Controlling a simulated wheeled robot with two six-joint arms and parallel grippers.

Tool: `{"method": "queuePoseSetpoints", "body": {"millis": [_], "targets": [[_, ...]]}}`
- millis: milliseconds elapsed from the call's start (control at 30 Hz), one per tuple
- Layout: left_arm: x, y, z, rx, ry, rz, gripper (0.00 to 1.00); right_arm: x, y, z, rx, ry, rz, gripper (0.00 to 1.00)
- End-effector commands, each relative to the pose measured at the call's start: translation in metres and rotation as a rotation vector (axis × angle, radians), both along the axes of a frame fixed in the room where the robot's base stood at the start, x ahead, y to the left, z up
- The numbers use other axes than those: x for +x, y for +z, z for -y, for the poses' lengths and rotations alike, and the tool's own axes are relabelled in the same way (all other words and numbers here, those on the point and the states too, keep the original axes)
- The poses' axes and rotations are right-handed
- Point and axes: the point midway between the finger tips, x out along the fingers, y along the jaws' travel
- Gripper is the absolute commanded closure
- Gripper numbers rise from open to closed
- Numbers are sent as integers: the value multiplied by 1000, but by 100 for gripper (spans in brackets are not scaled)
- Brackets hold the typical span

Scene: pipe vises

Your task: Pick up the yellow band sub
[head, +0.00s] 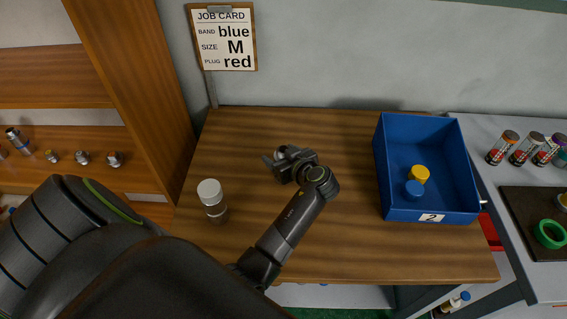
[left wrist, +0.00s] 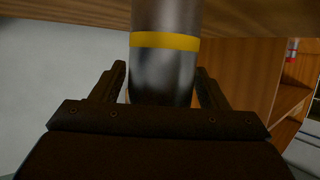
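The yellow band sub (left wrist: 165,70) is an upright-looking metal cylinder with a yellow ring, seen close up in the left wrist view. My left gripper (left wrist: 162,68) has one finger on each side of it, very near its sides; I cannot tell whether they press on it. In the head view my left gripper (head: 274,157) is over the middle of the wooden table, pointing left. Only a pale grey bit of the sub (head: 283,150) shows there; its band is hidden. I cannot tell whether the sub is clear of the table. My right gripper is not in view.
A white-capped jar (head: 213,205) stands left on the table (head: 350,250). A blue bin (head: 433,214) at right holds a yellow and a blue cap. A job card (head: 224,38) hangs behind. Metal fittings lie on the left shelf. Tubes and a green ring (head: 551,234) are far right.

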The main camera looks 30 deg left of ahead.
Motion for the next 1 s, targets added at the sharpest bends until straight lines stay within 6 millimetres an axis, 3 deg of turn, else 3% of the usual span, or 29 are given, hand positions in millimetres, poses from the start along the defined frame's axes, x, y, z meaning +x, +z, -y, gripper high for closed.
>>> {"method": "queuePoseSetpoints", "body": {"millis": [33,167,433,767,1000], "targets": [[0,0,0,1,0,0,39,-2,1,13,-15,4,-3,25],[0,0,0,1,0,0,56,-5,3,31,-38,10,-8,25],[0,-1,-1,0,1,-2,91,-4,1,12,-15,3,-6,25],[0,5,0,0,2,2,92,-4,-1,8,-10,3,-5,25],[1,41,0,1,0,10,92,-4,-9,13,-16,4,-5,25]]}}
